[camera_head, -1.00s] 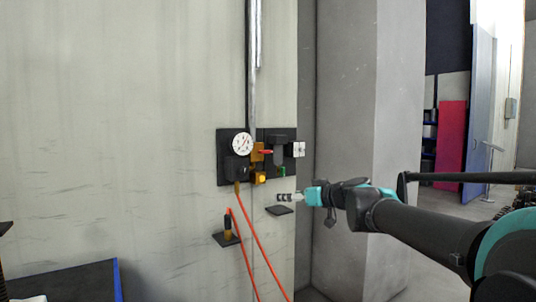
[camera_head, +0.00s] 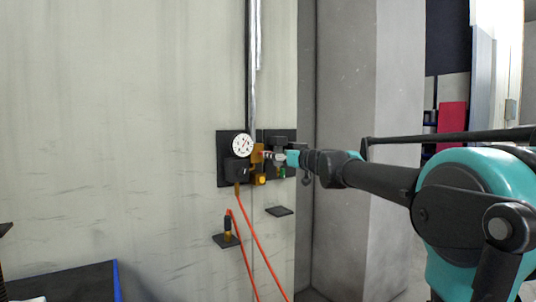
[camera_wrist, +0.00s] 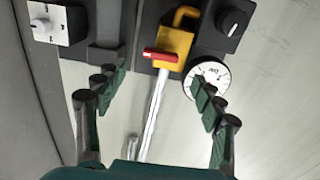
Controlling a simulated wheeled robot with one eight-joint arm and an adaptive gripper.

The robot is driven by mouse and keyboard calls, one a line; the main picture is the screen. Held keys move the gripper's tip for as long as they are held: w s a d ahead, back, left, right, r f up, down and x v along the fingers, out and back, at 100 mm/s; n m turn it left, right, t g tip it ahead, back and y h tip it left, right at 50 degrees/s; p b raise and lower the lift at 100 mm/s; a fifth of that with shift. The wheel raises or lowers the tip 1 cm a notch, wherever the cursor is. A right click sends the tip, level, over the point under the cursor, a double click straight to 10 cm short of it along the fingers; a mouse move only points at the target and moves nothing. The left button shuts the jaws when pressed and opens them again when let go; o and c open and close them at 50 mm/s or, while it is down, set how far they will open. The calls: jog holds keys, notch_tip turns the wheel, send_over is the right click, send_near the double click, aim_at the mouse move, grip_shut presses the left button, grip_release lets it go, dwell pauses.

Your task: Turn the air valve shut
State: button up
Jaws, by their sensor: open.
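The air valve is a yellow-orange body (camera_wrist: 175,46) on a dark wall panel, with a short red handle (camera_wrist: 162,57) across its front. In the wrist view the handle lies nearly level, crosswise to the silver pipe. My gripper (camera_wrist: 158,84) is open, with one finger to each side of the pipe and the handle ahead between them. I see no contact with the handle. In the head view my gripper (camera_head: 271,156) is at the panel, just right of the yellow valve body (camera_head: 257,152), and mostly covers the handle.
A round gauge (camera_wrist: 212,76) is close to the right finger in the wrist view, with a black knob (camera_wrist: 234,23) beyond. A white switch box (camera_wrist: 47,22) is at upper left. Below the panel hang red hoses (camera_head: 246,235) and two small shelves, one empty (camera_head: 279,211).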

jog(key=x, duration=0.6)
jog(key=shift+w+a, duration=0.3)
jog(key=shift+c, duration=0.3)
jog(key=c, duration=1.1)
jog(key=shift+m, duration=0.4)
jog(key=m, duration=1.6)
jog(key=shift+w+d+f+m, duration=0.15)
jog(key=shift+d+f+m, duration=0.15)
jog(key=shift+m, duration=0.4)
